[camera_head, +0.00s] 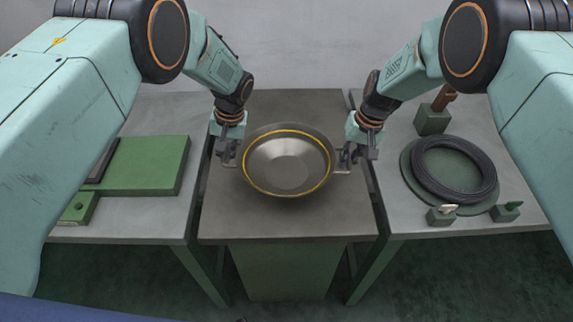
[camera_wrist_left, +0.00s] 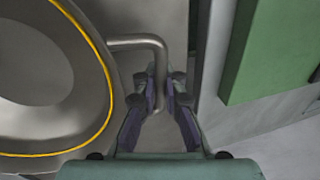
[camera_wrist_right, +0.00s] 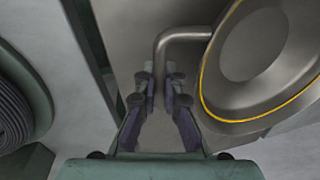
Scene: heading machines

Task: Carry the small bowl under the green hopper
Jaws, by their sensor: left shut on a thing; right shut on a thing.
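The small bowl (camera_head: 288,165) is a round grey metal pan with a yellow ring inside its rim and a bent handle on each side. It is at the middle of the central bench in the head view, and appears level. My left gripper (camera_head: 228,158) is shut on its left handle, which shows in the left wrist view (camera_wrist_left: 158,50). My right gripper (camera_head: 352,157) is shut on its right handle, which shows in the right wrist view (camera_wrist_right: 163,50). I cannot tell whether the bowl touches the bench. No green hopper can be made out in these views.
The central bench (camera_head: 286,222) is otherwise bare. The left bench (camera_head: 150,215) carries a green plate (camera_head: 150,166). The right bench (camera_head: 400,212) carries a dark wire coil (camera_head: 480,180) on a round green base, with small green blocks around it. Narrow gaps separate the benches.

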